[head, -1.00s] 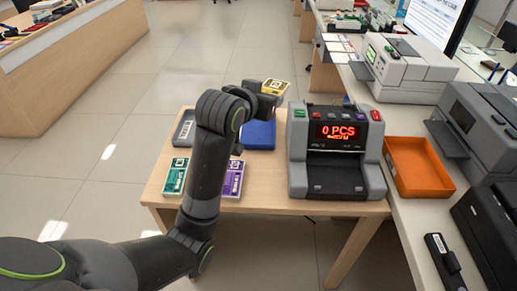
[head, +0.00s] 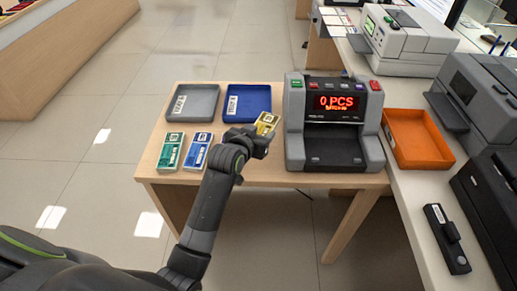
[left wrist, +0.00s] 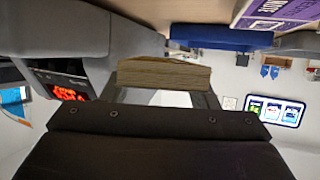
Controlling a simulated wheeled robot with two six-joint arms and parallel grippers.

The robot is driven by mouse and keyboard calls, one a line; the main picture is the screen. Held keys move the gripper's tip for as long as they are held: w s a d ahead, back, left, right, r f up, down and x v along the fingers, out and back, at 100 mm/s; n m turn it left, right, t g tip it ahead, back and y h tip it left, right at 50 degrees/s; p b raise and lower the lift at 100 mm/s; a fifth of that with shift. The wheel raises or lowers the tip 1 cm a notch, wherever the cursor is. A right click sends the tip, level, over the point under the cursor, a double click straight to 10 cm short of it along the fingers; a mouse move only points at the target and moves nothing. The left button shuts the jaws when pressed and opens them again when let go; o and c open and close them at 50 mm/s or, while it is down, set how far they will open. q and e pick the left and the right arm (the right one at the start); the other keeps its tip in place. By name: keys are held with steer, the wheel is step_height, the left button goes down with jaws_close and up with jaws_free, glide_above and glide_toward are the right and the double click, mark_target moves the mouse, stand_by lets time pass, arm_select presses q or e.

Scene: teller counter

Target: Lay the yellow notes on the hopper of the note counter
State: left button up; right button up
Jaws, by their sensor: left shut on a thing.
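The bundle of yellow notes (head: 267,121) is held at the end of my left gripper (head: 262,133), which is shut on it. In the left wrist view the notes (left wrist: 163,75) show edge-on between the fingers. The note counter (head: 295,125) stands just to the right of the notes, its display reading 0 PCS. Its hopper (head: 334,151) looks empty, and the notes are to the left of it, not over it. My right gripper is not in view.
Green notes (head: 170,152) and blue notes (head: 197,152) lie left of my arm. Purple notes (left wrist: 275,12) show in the left wrist view. A grey tray (head: 208,91) and a blue tray (head: 231,114) lie behind. An orange tray (head: 420,158) sits right of the counter.

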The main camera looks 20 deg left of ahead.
arm_select(q)
steer(key=shift+f+b, duration=0.35)
steer(key=shift+f, duration=2.65)
steer(key=o, duration=0.7)
steer(key=shift+f, duration=0.15)
